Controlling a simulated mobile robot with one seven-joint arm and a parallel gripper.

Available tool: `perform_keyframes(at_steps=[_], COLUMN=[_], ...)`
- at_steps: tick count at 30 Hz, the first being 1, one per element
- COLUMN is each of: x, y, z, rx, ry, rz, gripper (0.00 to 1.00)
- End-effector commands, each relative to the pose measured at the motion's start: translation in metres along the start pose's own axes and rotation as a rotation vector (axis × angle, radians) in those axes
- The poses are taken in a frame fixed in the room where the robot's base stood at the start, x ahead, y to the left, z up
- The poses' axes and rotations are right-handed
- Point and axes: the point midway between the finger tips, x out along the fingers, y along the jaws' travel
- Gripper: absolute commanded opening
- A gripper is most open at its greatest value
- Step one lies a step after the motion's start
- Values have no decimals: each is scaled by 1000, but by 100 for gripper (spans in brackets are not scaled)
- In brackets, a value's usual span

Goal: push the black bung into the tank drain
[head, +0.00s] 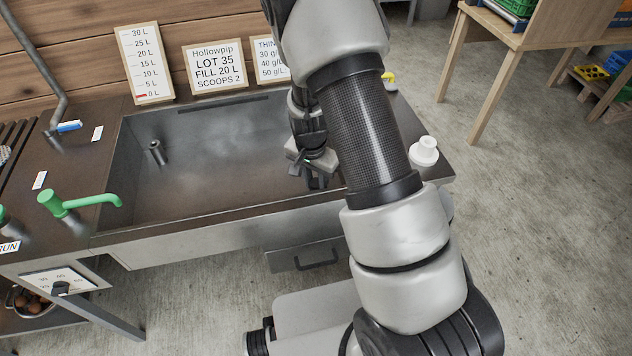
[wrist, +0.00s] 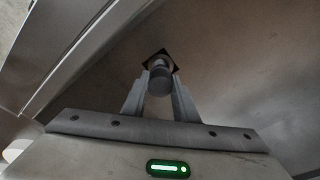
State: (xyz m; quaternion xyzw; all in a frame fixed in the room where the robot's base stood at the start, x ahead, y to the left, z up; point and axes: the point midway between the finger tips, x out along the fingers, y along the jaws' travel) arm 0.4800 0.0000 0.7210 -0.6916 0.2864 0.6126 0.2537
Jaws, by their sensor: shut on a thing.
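My gripper (head: 316,180) reaches down into the right part of the steel tank (head: 222,200), partly hidden behind my arm. In the wrist view its two fingers (wrist: 159,92) are closed on a dark grey rounded knob, which I take to be the black bung (wrist: 160,84). Just beyond the knob is a dark square patch (wrist: 157,57) on the tank floor, probably the drain. The knob lines up with this patch and overlaps it in the picture. I cannot tell whether the bung is in the drain or above it. The head view does not show the drain.
A short metal pipe (head: 157,152) stands at the tank's left. A green tap (head: 78,201) reaches over the left rim. A white stepped plug-like piece (head: 424,150) sits on the right ledge, with a yellow item (head: 389,81) farther back. Signs (head: 212,68) stand along the back.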

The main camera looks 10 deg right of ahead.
Motion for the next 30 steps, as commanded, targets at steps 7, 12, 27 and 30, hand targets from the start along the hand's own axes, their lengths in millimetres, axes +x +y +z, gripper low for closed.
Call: perform_keyframes(at_steps=[7, 12, 27, 30], x=[0, 0, 3, 6], y=[0, 0, 0, 0], z=[0, 0, 0, 1], rx=[-1, 0, 0, 0], ry=[0, 0, 0, 0], rz=[0, 0, 0, 0], gripper=[0, 0, 0, 0])
